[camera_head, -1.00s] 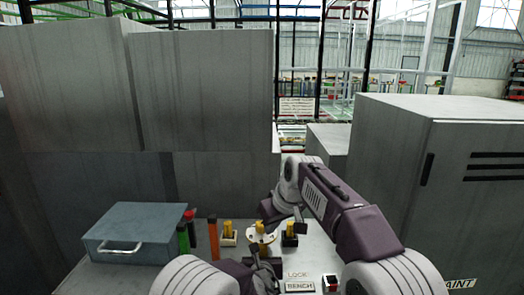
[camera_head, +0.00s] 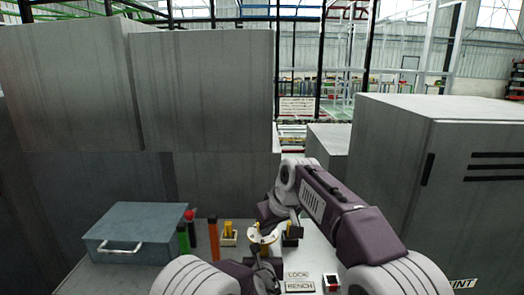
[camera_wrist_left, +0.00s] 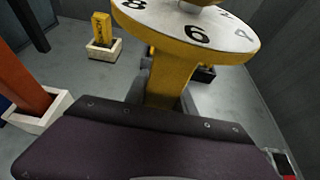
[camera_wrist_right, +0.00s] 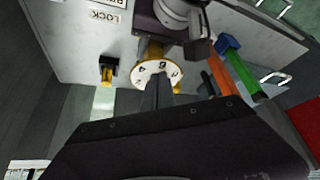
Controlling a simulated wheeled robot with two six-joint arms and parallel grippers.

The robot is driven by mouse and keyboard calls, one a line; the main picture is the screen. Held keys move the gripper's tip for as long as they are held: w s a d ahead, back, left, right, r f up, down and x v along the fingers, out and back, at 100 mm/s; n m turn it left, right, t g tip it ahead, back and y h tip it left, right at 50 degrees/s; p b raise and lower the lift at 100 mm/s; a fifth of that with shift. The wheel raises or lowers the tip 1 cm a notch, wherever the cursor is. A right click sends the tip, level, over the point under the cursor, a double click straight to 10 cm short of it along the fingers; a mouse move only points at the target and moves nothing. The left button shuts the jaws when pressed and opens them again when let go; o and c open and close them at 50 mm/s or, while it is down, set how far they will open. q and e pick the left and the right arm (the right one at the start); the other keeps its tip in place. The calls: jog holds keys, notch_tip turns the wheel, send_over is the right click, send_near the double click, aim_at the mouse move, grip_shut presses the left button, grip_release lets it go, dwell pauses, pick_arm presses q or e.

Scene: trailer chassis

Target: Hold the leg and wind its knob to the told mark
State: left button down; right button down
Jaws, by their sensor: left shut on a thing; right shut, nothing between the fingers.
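A yellow leg (camera_wrist_left: 170,78) stands upright in the left wrist view, topped by a white round dial (camera_wrist_left: 195,30) with black numbers; 8, 6 and 4 show. The dial also shows in the head view (camera_head: 262,238) and the right wrist view (camera_wrist_right: 150,74). My left gripper (camera_head: 264,268) is shut on the leg below the dial. My right gripper (camera_wrist_right: 156,92) is shut and empty, its fingertips close over the dial's middle; I cannot tell if they touch the knob. The knob is mostly hidden by the right gripper.
Another yellow leg in a white base (camera_head: 229,235) stands left of the dial, and one in a dark base (camera_head: 291,236) to the right. Orange (camera_head: 213,238) and green (camera_head: 183,238) upright handles and a grey toolbox (camera_head: 135,232) stand further left.

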notch_tip(320, 180, up, 6)
jog(key=shift+d, duration=0.15)
dwell(0.4)
jog(key=shift+s, duration=0.1)
jog(key=shift+w+d+f, duration=0.15)
jog(key=shift+d+f, duration=0.05)
jog(key=shift+f, duration=0.8)
jog(key=shift+w+d+f, duration=0.2)
jog(key=shift+f, duration=0.8)
jog(key=shift+w+d+f, duration=0.15)
jog(key=shift+d+f, duration=0.05)
jog(key=shift+f, duration=0.8)
jog(key=shift+w+a, duration=0.2)
jog(key=shift+s+a, duration=0.2)
jog(key=shift+a, duration=0.4)
